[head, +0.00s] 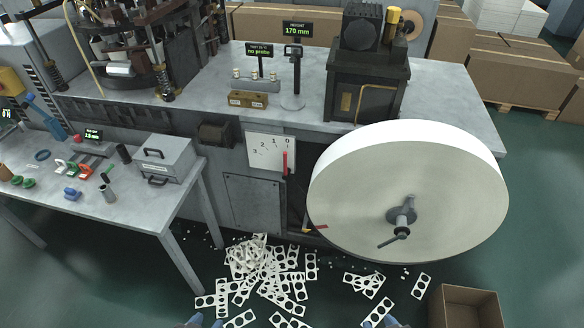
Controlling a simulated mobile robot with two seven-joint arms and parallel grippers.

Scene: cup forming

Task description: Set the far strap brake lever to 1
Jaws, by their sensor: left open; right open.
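A red lever (285,162) stands upright at the right side of a white scale plate (265,157) on the machine's front. The plate has numbers along its top, and the lever's top end is just below the 0. A second, smaller red handle (316,227) lies nearly flat lower down, left of the big roll. My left gripper (206,322) and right gripper (384,324) show only as blue fingertips at the bottom edge, spread apart and empty. Both are well below and in front of the levers.
A large white roll (430,200) with a crank stands right of the levers. Punched strip scraps (265,265) litter the floor below. A side table (130,205) with a grey box stands at left, and an open cardboard box (465,305) at bottom right.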

